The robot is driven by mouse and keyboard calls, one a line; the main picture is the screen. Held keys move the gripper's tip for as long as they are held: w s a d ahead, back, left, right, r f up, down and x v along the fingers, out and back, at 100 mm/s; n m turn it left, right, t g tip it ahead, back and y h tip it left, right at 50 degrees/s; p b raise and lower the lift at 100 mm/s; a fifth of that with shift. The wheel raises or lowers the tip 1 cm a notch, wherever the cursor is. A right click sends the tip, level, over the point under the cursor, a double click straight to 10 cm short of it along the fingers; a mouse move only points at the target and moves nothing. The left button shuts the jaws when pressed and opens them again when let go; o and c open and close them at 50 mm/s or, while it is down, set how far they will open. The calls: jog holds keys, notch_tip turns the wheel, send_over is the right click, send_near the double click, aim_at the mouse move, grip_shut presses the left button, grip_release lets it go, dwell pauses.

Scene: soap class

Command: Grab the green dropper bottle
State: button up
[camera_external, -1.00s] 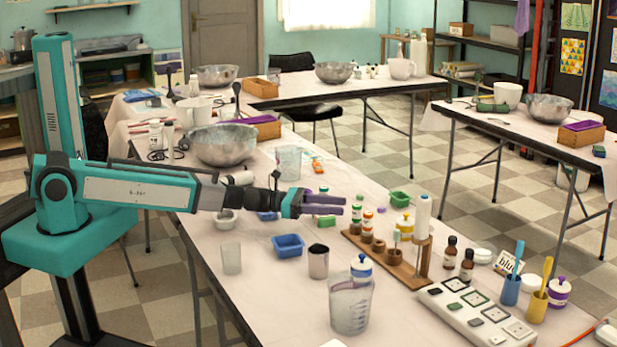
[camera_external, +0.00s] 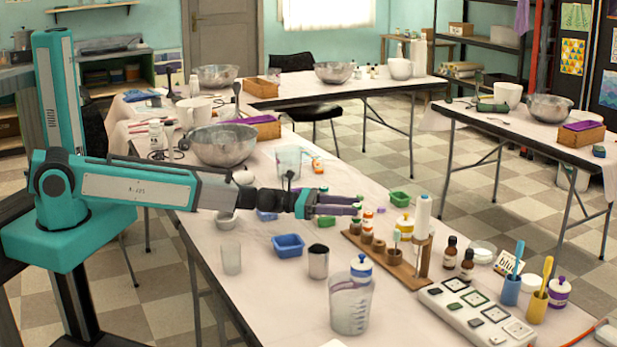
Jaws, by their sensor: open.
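A small white dropper bottle with green on it (camera_external: 356,213) stands behind the wooden rack, beside a similar bottle with orange markings (camera_external: 368,220). My gripper (camera_external: 358,204) reaches out level over the table from the left. Its purple fingers are apart, and their tips are at the green bottle's upper part in the picture, hiding some of it. I cannot tell whether the fingers are around the bottle or only in front of it. Nothing is visibly held.
Nearby are a blue tray (camera_external: 288,247), a green tray (camera_external: 398,199), brown bottles (camera_external: 450,253) and a clear jug (camera_external: 350,305). A green item (camera_external: 327,221) lies under the fingers.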

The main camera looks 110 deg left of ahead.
grip_shut()
jog(key=shift+r, duration=0.15)
jog(key=s+d+r, duration=0.4)
jog(key=s, duration=0.3)
jog(key=shift+s+r, duration=0.15)
jog(key=shift+r, duration=0.05)
dwell(0.7)
jog(key=shift+s+d+p, duration=0.15)
jog(key=shift+d+p, duration=0.05)
jog(key=shift+p, duration=0.75)
jog(key=p, duration=0.3)
jog(key=shift+s+d, duration=0.25)
jog(key=shift+s, duration=0.1)
